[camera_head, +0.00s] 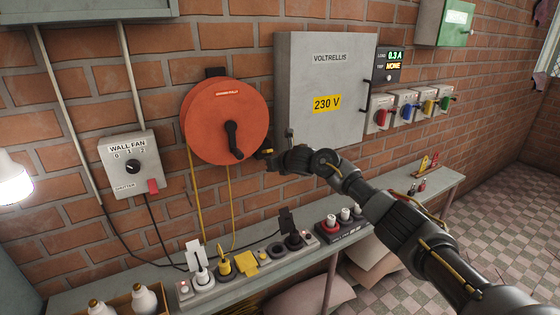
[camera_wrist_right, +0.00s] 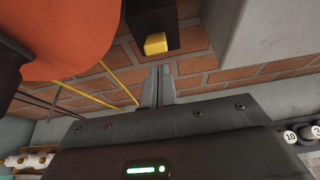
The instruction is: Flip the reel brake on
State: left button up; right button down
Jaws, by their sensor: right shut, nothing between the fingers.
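The orange cable reel (camera_head: 227,115) hangs on the brick wall with a black crank on its front; its edge fills the upper left of the right wrist view (camera_wrist_right: 55,35). A small black box (camera_wrist_right: 172,18) with a yellow switch (camera_wrist_right: 155,44) sits beside the reel and looks like the reel brake. The yellow switch also shows at the reel's lower right in the head view (camera_head: 266,151). My right gripper (camera_wrist_right: 158,70) is shut and empty, its fingertips pointing at the wall just below the yellow switch. I cannot tell whether they touch it. My left gripper is out of view.
A grey Voltrellis cabinet (camera_head: 312,85) hangs right of the reel, close to my right arm. A wall fan switch box (camera_head: 131,163) is to the left. Yellow cord hangs from the reel to a crowded power strip (camera_head: 223,282) on the shelf below.

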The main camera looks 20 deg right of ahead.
jog(key=b+v, duration=0.3)
jog(key=v, duration=0.6)
jog(key=shift+r, duration=0.5)
jog(key=shift+s, duration=0.1)
